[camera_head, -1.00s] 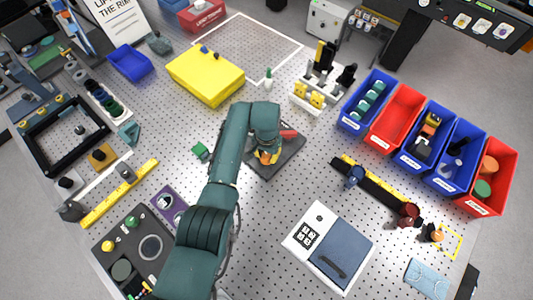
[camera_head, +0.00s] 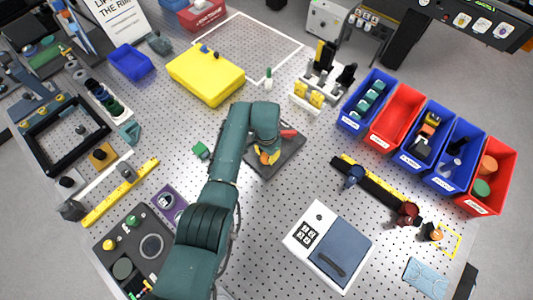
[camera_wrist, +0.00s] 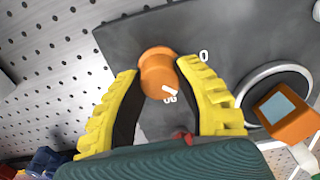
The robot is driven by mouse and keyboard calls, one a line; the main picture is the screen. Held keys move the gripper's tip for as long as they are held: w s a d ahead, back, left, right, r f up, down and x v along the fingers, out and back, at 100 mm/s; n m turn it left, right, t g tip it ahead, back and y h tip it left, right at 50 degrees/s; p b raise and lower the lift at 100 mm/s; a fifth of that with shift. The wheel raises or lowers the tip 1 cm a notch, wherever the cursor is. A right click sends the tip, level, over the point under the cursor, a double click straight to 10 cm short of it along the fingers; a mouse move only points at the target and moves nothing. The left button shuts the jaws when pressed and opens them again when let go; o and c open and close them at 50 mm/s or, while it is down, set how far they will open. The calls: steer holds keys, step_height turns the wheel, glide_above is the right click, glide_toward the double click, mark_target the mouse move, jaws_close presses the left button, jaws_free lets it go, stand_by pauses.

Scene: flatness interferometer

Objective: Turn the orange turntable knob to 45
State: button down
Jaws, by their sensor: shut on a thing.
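The orange turntable knob (camera_wrist: 158,72) stands on a dark grey plate (camera_wrist: 115,42) in the wrist view. My gripper (camera_wrist: 158,67) has its two yellow fingers on opposite sides of the knob, shut on it. A white "0" shows right of the knob, and a white label that looks like "90" shows below it. A short white stroke lies at the knob's lower right edge, near the lower label. No 45 mark is readable. In the head view, my gripper (camera_head: 267,156) is over the dark plate (camera_head: 286,160), and my arm largely hides the knob.
In the wrist view, an orange block with a pale blue face (camera_wrist: 288,113) and a light ring (camera_wrist: 272,88) lie right of my fingers. In the head view, a small green block (camera_head: 201,150) is left of the plate. A yellow box (camera_head: 205,78) stands behind.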

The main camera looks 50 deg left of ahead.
steer(key=c, duration=0.6)
jaws_free()
steer(key=shift+f, duration=0.1)
step_height(320, 180, up, 12)
steer(key=shift+r, duration=0.1)
